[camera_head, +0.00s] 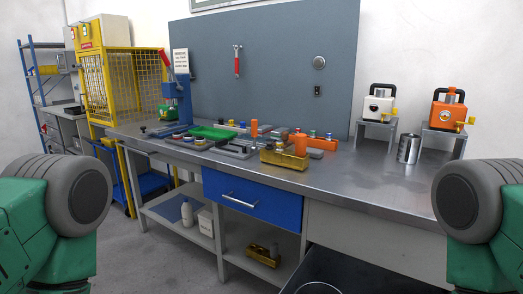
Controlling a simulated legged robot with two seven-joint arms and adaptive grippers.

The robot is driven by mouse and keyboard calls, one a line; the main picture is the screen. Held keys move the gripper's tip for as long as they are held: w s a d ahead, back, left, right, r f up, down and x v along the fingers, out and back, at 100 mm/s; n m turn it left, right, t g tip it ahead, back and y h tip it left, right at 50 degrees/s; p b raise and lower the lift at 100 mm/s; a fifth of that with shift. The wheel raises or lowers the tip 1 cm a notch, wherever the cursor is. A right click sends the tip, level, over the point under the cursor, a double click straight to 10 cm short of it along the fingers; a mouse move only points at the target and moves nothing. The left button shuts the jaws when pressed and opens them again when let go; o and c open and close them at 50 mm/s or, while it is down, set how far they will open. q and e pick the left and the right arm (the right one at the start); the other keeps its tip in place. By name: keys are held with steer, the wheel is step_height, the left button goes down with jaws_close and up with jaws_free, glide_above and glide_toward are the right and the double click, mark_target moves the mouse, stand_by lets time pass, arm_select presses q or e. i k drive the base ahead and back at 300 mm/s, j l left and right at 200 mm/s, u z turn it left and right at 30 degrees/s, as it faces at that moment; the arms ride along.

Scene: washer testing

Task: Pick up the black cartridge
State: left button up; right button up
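I cannot clearly pick out a black cartridge. Several small, dark and coloured parts lie in and around flat trays on the metal workbench (355,180), too small to tell apart. A grey tray (236,151) and a green tray (213,132) lie there, and a gold-coloured block with knobs (284,157) sits near the front edge. Only green and grey links of my arms show, at the lower left and lower right corners. Neither gripper is in view.
A blue press (181,98) with a red handle stands at the bench's left. A white pump (378,104) and an orange pump (447,112) sit on stands at right, near a metal can (408,148). The front-right bench top is clear. A blue drawer (252,196) is shut.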

mark_target(269, 143)
steer(key=z, duration=1.15)
steer(key=j+z, duration=0.75)
steer(key=j, duration=0.25)
steer(key=k+j+z, duration=0.1)
steer(key=j+z, duration=0.3)
steer(key=k+j+z, duration=0.2)
steer(key=j+z, duration=0.2)
steer(key=k+j+z, duration=0.2)
steer(key=j+z, duration=0.15)
steer(key=j, duration=0.15)
